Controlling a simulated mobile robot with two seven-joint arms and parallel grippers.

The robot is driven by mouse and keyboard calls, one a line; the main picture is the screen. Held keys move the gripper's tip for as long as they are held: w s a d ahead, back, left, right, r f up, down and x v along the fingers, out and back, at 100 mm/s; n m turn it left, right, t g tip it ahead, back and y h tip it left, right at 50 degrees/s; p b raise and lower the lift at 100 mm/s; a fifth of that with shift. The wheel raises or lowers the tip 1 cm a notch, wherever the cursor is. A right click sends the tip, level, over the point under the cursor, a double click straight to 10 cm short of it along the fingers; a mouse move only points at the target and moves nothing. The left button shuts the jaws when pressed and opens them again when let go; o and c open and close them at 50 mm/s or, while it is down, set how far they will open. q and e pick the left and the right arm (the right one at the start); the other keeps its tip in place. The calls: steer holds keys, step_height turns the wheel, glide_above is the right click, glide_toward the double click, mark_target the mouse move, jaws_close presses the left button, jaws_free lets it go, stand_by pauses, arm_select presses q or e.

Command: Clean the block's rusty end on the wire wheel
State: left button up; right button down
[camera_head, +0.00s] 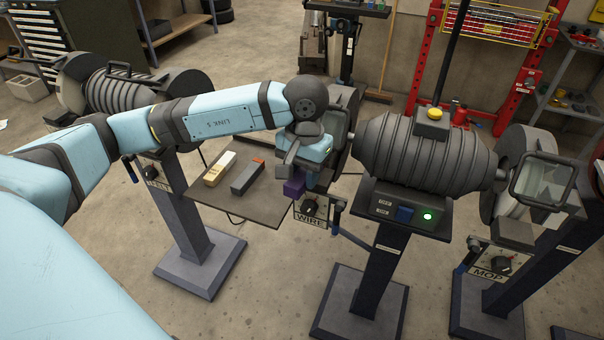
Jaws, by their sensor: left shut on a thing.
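My left gripper (291,168) is shut on a purple block (293,189), held in front of the wire wheel housing (343,98), above the WIRE label plate (311,219). I cannot tell which end of the block is rusty, or whether it touches the wheel. The wire wheel is mostly hidden behind my gripper and wrist. It sits at the left end of the grey grinder motor (420,150). My right gripper is not in view.
A small tray table (262,208) left of the gripper bears a yellow-and-cream bar (219,169) and a dark grey bar (247,177) with an orange end. The MOP wheel (507,200) is at right. A green light (427,217) glows on the motor stand. Another grinder (120,92) stands at left.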

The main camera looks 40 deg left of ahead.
arm_select(q)
steer(key=shift+w+a, duration=0.1)
steer(key=shift+w, duration=0.25)
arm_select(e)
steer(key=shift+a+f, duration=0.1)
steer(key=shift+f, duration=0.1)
arm_select(q)
steer(key=shift+b, duration=0.65)
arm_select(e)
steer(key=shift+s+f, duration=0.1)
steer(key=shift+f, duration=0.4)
arm_select(q)
steer(key=shift+b, duration=0.55)
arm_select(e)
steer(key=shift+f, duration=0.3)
arm_select(q)
steer(key=shift+b, duration=1.1)
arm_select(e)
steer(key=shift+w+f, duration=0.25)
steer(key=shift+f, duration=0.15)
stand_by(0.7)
